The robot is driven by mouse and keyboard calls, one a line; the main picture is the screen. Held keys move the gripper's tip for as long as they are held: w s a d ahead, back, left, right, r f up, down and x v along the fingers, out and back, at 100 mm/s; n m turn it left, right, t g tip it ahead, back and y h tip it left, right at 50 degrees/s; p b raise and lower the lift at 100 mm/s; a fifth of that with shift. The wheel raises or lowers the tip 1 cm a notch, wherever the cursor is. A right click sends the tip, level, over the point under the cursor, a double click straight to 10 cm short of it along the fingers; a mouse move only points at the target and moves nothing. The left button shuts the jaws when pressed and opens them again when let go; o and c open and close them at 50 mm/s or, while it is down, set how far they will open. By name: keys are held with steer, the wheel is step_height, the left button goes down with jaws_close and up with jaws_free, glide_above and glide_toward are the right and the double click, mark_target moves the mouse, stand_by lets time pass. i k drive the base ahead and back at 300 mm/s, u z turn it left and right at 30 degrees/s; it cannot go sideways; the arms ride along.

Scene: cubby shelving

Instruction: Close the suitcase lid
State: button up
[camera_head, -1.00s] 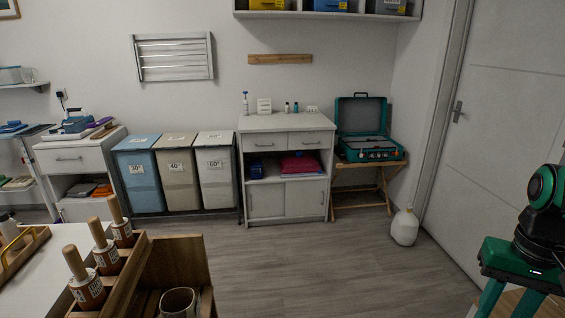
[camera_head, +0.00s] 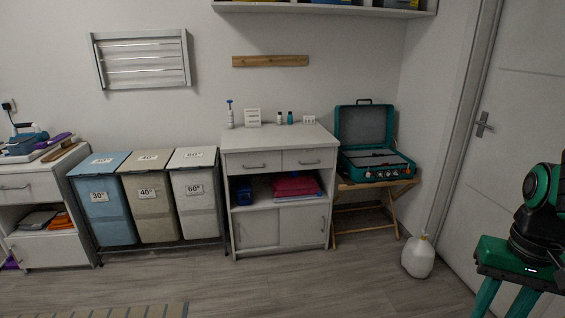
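The suitcase (camera_head: 374,166) is teal and stands on a folding wooden stand at the back right, beside the white cabinet. Its lid (camera_head: 363,127) is up, roughly upright, with a grey inner side facing me and a dark handle on top. The lower half holds a grey panel and has red and light fittings along its front edge. Part of my own teal and black arm shows at the right edge, well apart from the suitcase. My gripper is not in view.
A white cabinet (camera_head: 250,163) stands left of the suitcase with small bottles on top. A white jug (camera_head: 418,257) sits on the floor right of the stand (camera_head: 363,236). A door (camera_head: 520,110) is at the right. Three laundry bins (camera_head: 148,200) stand left. The floor (camera_head: 310,285) in front is clear.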

mark_target(357, 126)
steer(key=i, duration=3.05)
steer(key=z, duration=0.9)
steer(key=k, duration=0.55)
steer(key=z, duration=0.85)
steer(key=i, duration=0.25)
steer(key=z, duration=0.1)
